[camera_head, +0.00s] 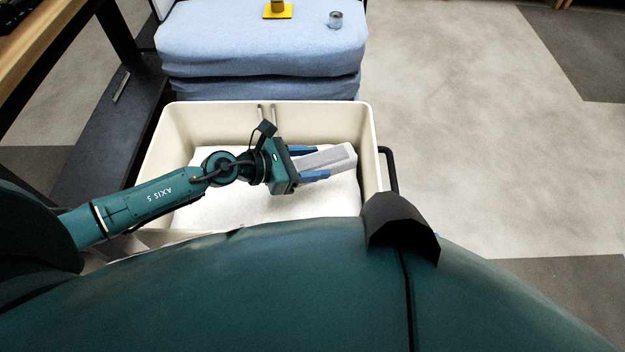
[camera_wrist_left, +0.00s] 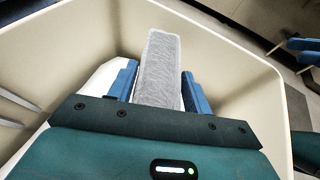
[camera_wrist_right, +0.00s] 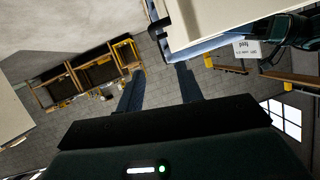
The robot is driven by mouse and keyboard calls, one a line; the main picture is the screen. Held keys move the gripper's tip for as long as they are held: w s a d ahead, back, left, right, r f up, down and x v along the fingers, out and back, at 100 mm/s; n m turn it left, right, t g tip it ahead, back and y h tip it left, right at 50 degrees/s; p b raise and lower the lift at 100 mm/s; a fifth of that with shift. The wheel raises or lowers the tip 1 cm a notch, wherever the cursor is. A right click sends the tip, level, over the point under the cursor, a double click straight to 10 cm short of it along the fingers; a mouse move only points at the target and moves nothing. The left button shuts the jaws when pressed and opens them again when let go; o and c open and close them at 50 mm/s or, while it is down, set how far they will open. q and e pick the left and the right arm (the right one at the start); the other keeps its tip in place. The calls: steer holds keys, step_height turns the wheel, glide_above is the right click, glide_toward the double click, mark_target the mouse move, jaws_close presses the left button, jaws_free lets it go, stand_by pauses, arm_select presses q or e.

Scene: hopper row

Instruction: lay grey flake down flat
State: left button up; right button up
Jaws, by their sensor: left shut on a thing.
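The grey flake (camera_head: 335,156) is a long, pale grey, box-like piece with a textured face. My left gripper (camera_head: 317,163) is shut on its near end, and it sticks out to the right, inside the cream bin (camera_head: 371,155) and over the white material at the bottom. I cannot tell if it touches that material. In the left wrist view the flake (camera_wrist_left: 159,68) stands out between the two blue fingers, with the bin walls around it. My right gripper (camera_wrist_right: 160,87) shows only in its own wrist view, with its fingers apart and nothing between them.
Behind the bin is a stack of blue cushion-like blocks (camera_head: 260,50), bearing a yellow object (camera_head: 278,10) and a small grey cup (camera_head: 336,19). A black handle (camera_head: 392,170) is on the bin's right side. A dark-framed bench (camera_head: 50,45) stands left. The floor (camera_head: 460,100) at right is clear.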

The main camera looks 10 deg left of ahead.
arm_select(q)
step_height(320, 180, down, 4)
steer(key=shift+r+b, duration=0.15)
steer(key=shift+b, duration=0.85)
steer(key=shift+f, duration=0.25)
arm_select(e)
steer(key=shift+s+d+r+t, duration=0.25)
steer(key=shift+d+r+t, duration=0.1)
steer(key=shift+d+t, duration=0.1)
steer(key=shift+f, duration=0.1)
arm_select(q)
steer(key=shift+f+b, duration=0.2)
steer(key=shift+b, duration=0.15)
steer(key=shift+f+b, duration=0.35)
steer(key=shift+f, duration=0.05)
steer(key=o, duration=1)
steer(key=shift+c, duration=0.2)
arm_select(e)
steer(key=shift+s+d+t, duration=0.2)
steer(key=shift+d+t, duration=0.05)
steer(key=shift+d, duration=0.05)
